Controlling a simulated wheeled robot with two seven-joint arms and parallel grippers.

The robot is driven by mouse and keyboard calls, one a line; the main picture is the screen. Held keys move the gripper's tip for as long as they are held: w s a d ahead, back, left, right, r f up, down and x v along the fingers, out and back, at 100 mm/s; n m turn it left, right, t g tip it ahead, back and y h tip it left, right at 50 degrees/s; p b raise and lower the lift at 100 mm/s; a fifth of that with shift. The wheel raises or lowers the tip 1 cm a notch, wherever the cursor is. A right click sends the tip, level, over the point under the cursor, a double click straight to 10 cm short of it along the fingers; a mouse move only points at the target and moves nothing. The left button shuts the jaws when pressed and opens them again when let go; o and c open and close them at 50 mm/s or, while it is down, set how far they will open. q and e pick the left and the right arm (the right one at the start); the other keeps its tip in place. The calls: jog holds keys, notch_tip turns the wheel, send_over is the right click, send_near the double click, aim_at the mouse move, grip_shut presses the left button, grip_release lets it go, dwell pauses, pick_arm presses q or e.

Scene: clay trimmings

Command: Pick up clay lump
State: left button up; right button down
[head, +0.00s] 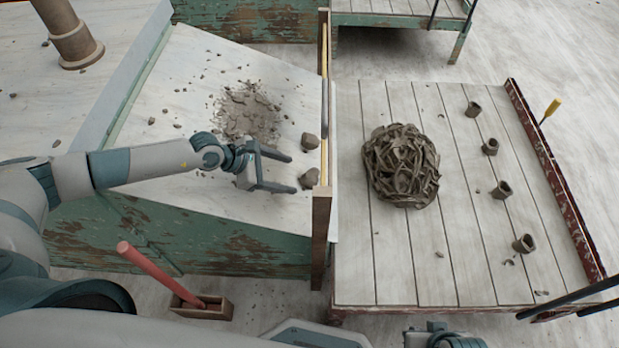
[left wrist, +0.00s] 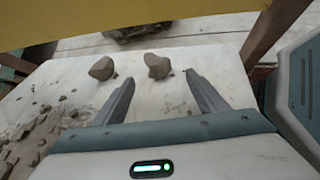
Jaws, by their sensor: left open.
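Two brown-grey clay lumps lie on the pale sloping board (head: 190,85) near its right edge. The nearer lump (head: 309,179) sits just beyond the fingertips of my left gripper (head: 292,174), roughly in line with the gap. The farther lump (head: 310,141) lies outside that gap. In the left wrist view the open gripper (left wrist: 159,77) is empty; one lump (left wrist: 157,66) is ahead between the fingertips, and the other lump (left wrist: 102,68) is ahead of the left finger. Only a part of my right wrist or gripper (head: 440,337) shows at the bottom edge; its fingers are hidden.
A wooden upright frame (head: 321,215) with a yellow edge stands right beside the lumps. Crumbs (head: 248,112) lie on the board. A slatted table (head: 400,270) at right bears a heap of clay strips (head: 401,166) and several small clay cups. A red-handled tool (head: 160,275) stands in front.

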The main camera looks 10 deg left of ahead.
aim_at(305, 177)
pick_arm(q)
jog(key=shift+x, duration=1.45)
jog(key=shift+w, duration=0.1)
jog(key=shift+x, duration=2.6)
jog(key=shift+w+d+r, duration=0.1)
jog(key=shift+w+r, duration=0.05)
jog(key=c, duration=1.2)
